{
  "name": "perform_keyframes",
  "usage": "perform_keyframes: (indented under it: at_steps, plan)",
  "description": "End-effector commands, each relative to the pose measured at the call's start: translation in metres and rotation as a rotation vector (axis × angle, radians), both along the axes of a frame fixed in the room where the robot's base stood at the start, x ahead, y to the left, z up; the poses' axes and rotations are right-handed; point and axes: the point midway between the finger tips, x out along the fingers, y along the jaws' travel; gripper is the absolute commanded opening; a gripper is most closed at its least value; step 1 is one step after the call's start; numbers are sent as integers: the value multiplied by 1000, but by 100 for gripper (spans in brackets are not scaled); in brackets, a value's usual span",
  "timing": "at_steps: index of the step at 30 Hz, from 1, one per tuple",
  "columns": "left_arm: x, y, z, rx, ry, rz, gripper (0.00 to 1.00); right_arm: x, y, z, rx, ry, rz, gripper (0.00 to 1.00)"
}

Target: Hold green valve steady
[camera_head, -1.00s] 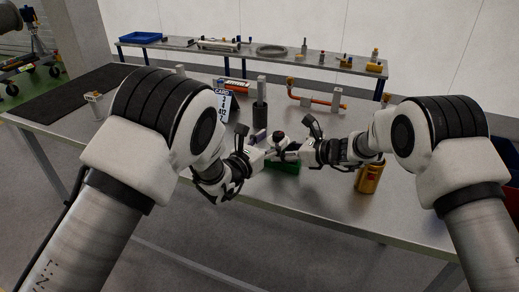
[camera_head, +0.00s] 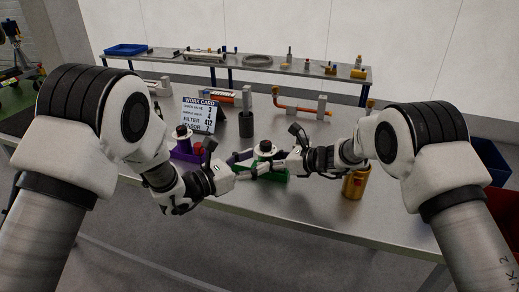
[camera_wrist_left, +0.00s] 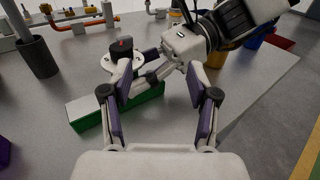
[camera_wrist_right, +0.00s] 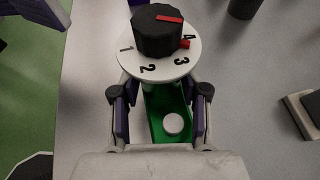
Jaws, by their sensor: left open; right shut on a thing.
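The green valve (camera_head: 273,178) stands on the near table, with a green base, a white numbered dial and a black knob. In the right wrist view its knob (camera_wrist_right: 157,32) has a red mark pointing near the 4. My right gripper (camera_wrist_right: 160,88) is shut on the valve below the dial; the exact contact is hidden. The left wrist view shows the green base (camera_wrist_left: 90,112) and the right gripper at the valve's far side. My left gripper (camera_wrist_left: 160,68) is open and empty at the near left of the valve, its fingers overlapping it in view.
A purple valve (camera_head: 182,154) stands to the left, before a work card (camera_head: 203,115). A dark cup (camera_head: 246,124) is behind the green valve. A gold canister (camera_head: 355,184) stands to the right, near my right forearm. The table's front is clear.

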Motion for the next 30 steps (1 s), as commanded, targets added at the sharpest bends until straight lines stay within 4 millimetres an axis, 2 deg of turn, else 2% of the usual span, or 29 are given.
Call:
perform_keyframes:
  at_steps: [3,6,9,14,22,26,30]
  plan:
    - [17,31,0,8,-26,-88,60,0,0,0,1,0,0,0]
    - [27,58,-5,-4,-36,-76,60,0,0,0,1,0,0,0]
    - [32,64,-10,-15,-24,-57,60,0,0,0,0,0,0,0]
    - [45,39,-12,-12,-24,-61,60,0,0,0,0,0,0,0]
    - [80,-15,-12,-14,-24,-61,60,0,0,0,0,0,0,0]
    - [91,-29,-12,-14,-24,-59,60,0,0,0,0,0,0,0]
    - [95,-34,-11,-15,-21,-57,60,0,0,0,0,0,0,0]
